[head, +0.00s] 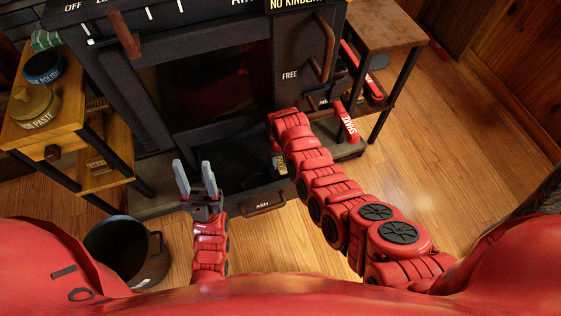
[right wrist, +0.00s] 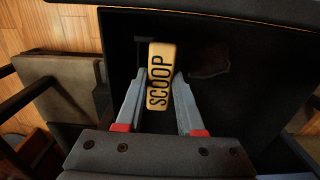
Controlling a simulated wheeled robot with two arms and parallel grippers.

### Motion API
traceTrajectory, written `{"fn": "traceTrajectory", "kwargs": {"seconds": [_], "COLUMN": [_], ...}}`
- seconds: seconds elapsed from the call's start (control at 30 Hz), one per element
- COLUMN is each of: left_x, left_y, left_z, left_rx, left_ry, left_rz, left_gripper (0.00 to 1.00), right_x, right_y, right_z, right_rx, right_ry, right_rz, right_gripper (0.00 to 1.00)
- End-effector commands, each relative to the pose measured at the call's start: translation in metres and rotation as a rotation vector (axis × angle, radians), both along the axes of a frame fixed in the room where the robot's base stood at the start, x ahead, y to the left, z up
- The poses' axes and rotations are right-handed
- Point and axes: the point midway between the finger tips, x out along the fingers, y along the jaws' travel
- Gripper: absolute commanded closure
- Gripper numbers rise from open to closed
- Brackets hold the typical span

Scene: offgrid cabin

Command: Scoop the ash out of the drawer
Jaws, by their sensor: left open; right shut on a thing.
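The ash drawer (head: 263,204) is pulled out below the black stove, and its inside is dark. My right gripper (right wrist: 158,90) is shut on the scoop (right wrist: 160,75), with its pale handle between the fingers, inside or just over the drawer. In the head view my right arm mostly hides that gripper, and a bit of the scoop's handle (head: 281,163) shows beside it. A dark brown patch lies near the handle in the right wrist view; I cannot tell whether it is ash. My left gripper (head: 196,178) is open and empty, left of the drawer.
A dark metal bucket (head: 126,250) stands on the floor at the lower left. The stove (head: 210,85) rises behind the drawer. A wooden shelf (head: 60,115) with tins is at left; a small table (head: 385,30) and red-handled tools (head: 347,122) are at right. The right floor is clear.

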Motion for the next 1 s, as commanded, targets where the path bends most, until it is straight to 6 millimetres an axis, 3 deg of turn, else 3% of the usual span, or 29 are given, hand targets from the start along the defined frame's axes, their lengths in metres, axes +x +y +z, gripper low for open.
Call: {"fn": "traceTrajectory", "kwargs": {"seconds": [1.0], "left_x": [0.0], "left_y": [0.0], "left_z": [-0.014], "left_rx": [0.0], "left_ry": [0.0], "left_rz": [0.0], "left_gripper": [0.5], "right_x": [0.0], "right_y": [0.0], "right_z": [-0.02], "right_rx": [0.0], "right_ry": [0.0], "right_rz": [0.0], "right_gripper": [1.0]}}
